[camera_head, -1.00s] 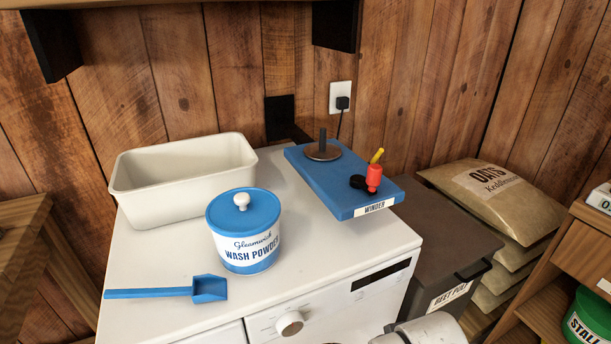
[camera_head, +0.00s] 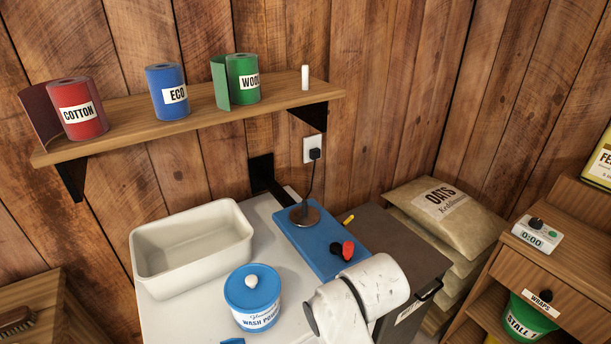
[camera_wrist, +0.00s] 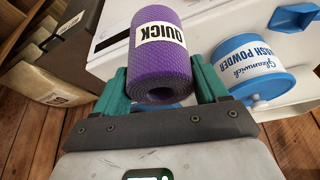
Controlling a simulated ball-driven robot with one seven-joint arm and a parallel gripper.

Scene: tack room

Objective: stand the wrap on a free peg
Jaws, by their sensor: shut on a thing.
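The wrap is a purple roll (camera_wrist: 160,70) with a white "QUICK" label, seen in the wrist view. My gripper (camera_wrist: 163,85) is shut on it, with a green finger on each side. In the head view my white arm shows at the bottom, and the gripper and the wrap are not visible there. A wooden shelf (camera_head: 205,119) on the wall carries a red COTTON wrap (camera_head: 78,110), a blue ECO wrap (camera_head: 168,92) and a green WOOL wrap (camera_head: 243,80). A bare white peg (camera_head: 305,77) stands upright at the shelf's right end.
Below the shelf, a white appliance (camera_head: 205,312) carries a cream tub (camera_head: 190,250), a wash powder tin (camera_head: 253,298) and a blue winder (camera_head: 322,240) with a spindle. A wooden cabinet (camera_head: 575,260) with a timer stands at right. The air before the peg looks clear.

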